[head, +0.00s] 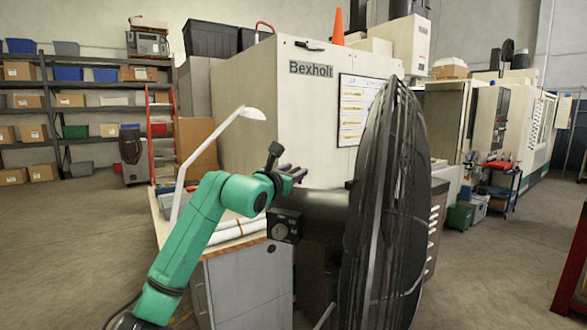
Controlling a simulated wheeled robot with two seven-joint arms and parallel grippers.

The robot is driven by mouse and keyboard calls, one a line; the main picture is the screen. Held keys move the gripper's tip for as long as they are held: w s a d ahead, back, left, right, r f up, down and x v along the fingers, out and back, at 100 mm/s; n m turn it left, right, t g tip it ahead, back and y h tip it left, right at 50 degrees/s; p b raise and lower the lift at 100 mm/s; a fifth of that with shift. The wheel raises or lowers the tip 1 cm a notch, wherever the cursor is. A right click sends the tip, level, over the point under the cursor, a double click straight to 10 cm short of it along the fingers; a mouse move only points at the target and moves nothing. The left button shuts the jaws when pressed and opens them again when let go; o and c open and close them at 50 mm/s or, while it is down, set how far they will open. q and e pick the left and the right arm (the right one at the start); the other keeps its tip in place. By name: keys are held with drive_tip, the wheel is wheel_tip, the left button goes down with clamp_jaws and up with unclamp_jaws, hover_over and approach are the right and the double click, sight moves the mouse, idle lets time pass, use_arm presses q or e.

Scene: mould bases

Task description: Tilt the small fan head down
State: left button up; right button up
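A black fan head (388,200) fills the right middle of the head view. I see it nearly edge-on, with its round cage standing close to upright. Its dark motor housing (322,212) sticks out to the left, and a black control box with knobs (285,225) sits at its rear end. My green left arm comes in from the lower left. My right gripper is out of view.
A grey cabinet (240,288) with a white lamp (215,135) and white rolls on top stands behind my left arm. A large Bexholt machine (300,110) is behind the fan. Shelves (50,115) line the back left.

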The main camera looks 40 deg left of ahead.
use_arm(q)
drive_tip(key=shift+w+f, duration=0.1)
clamp_jaws()
idle(1.2)
